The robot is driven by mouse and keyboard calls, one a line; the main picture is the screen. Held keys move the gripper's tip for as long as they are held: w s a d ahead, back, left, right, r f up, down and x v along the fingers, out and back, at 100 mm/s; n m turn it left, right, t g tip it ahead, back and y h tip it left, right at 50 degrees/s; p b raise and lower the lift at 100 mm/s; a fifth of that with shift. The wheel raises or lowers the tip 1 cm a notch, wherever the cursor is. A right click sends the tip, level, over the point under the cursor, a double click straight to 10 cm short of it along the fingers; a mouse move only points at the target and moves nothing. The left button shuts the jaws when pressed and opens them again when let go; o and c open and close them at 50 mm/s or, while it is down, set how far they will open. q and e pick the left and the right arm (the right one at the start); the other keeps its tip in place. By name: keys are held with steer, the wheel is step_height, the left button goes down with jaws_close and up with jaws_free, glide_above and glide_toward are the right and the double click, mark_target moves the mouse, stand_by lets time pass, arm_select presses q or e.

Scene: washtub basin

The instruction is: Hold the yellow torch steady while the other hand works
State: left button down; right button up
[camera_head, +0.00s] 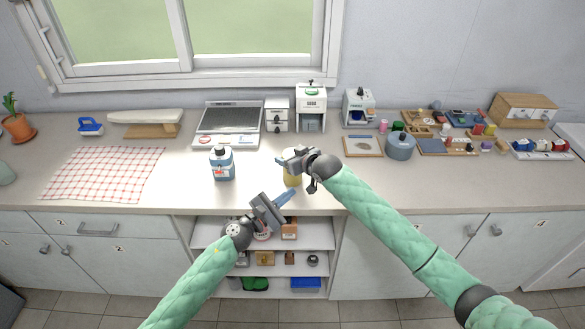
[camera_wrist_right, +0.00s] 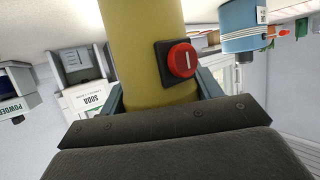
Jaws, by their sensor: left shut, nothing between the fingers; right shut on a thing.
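The yellow torch (camera_head: 291,178) is near the front edge of the counter, mostly covered by my right gripper (camera_head: 290,160). In the right wrist view the torch (camera_wrist_right: 142,40) is a yellow cylinder between the fingers, with a red button (camera_wrist_right: 182,60) on a black plate facing the camera. My right gripper is shut on the torch. My left gripper (camera_head: 285,197) is shut and empty, just below and in front of the torch, near the counter edge. I cannot tell whether its fingertips touch the torch.
A blue-and-white container (camera_head: 222,165) stands left of the torch. A checkered cloth (camera_head: 103,173) lies further left. Dispensers (camera_head: 311,105) stand along the wall. A grey-blue pot (camera_head: 400,147) and trays of small things are at the right. An open shelf (camera_head: 310,258) is below my left gripper.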

stand_by(0.3)
steer(key=o, duration=1.3)
steer(key=shift+c, duration=0.2)
steer(key=shift+d, duration=0.1)
